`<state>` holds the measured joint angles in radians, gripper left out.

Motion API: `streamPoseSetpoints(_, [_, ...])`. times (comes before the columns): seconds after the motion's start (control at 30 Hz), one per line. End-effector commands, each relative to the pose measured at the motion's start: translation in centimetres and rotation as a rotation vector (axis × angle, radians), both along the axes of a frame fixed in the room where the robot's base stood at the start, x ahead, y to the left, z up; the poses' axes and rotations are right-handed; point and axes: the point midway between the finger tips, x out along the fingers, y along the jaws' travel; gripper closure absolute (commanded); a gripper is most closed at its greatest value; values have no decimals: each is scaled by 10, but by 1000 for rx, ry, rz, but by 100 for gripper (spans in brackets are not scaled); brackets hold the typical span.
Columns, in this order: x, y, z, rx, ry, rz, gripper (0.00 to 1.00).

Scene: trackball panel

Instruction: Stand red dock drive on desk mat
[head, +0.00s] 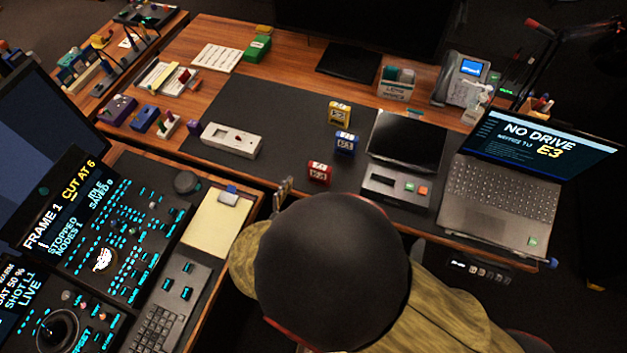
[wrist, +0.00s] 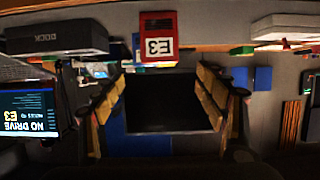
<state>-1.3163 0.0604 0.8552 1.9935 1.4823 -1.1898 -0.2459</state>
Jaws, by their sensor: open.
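The red drive (head: 319,172), labelled E3, stands upright on the dark desk mat (head: 260,112), between the person's head and the blue drive (head: 346,142). In the wrist view, which is upside down, the red drive (wrist: 158,40) shows at the top centre, ahead of the fingers. My gripper (wrist: 162,92) is open and empty, its yellow-padded fingers apart. In the head view my gripper (head: 285,186) shows only partly, left of the red drive and apart from it. The dock (head: 396,188) lies right of the drive, and also shows in the wrist view (wrist: 57,37).
A yellow drive (head: 340,113) stands behind the blue one. A laptop (head: 500,200) reading "NO DRIVE E3" is at the right. A pale box (head: 230,140) lies on the mat at left. A seated figure with a black round head (head: 332,270) blocks the front. The mat's middle is clear.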

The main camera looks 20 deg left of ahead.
Motion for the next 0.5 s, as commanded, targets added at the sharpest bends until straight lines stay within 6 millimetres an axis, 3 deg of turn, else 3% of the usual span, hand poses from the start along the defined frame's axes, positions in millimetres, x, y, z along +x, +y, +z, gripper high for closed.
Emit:
streamPoseSetpoints(0.33, [-1,1,2,7,5,1,28])
streamPoseSetpoints(0.5, [25,15,18,115,84,31,28])
